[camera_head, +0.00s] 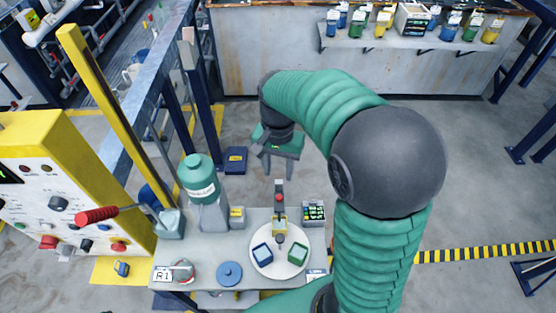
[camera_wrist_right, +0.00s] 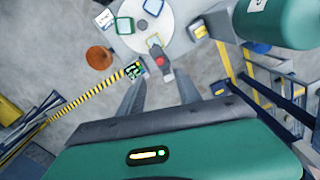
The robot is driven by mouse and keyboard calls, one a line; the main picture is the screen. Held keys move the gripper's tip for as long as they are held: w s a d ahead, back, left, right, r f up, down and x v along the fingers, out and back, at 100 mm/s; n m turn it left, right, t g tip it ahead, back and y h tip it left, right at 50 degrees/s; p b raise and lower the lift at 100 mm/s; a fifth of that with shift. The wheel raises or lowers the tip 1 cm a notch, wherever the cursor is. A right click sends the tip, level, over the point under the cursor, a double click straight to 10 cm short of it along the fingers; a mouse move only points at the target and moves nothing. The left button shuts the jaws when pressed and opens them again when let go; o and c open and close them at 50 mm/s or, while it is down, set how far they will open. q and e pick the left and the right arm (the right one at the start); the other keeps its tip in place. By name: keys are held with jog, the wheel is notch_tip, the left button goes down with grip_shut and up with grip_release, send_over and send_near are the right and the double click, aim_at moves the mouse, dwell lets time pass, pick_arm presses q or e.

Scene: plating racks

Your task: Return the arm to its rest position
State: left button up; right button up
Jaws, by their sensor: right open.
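My right arm (camera_head: 385,160) is green and dark grey; it arches up from the bottom of the head view and bends over to the left. My right gripper (camera_head: 279,168) hangs at its end, pointing down, above the floor just behind the work table. Its fingers are apart with nothing between them. In the wrist view the two grey fingers of the right gripper (camera_wrist_right: 160,95) stand apart and empty, with floor and the table edge beyond. My left gripper is not in view.
A yellow control panel (camera_head: 60,180) stands left. Floor behind the table is mostly clear.

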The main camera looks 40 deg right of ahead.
notch_tip(320, 180, up, 4)
jog(key=shift+w+a+f, duration=0.1)
jog(key=shift+f, duration=0.05)
dwell(0.3)
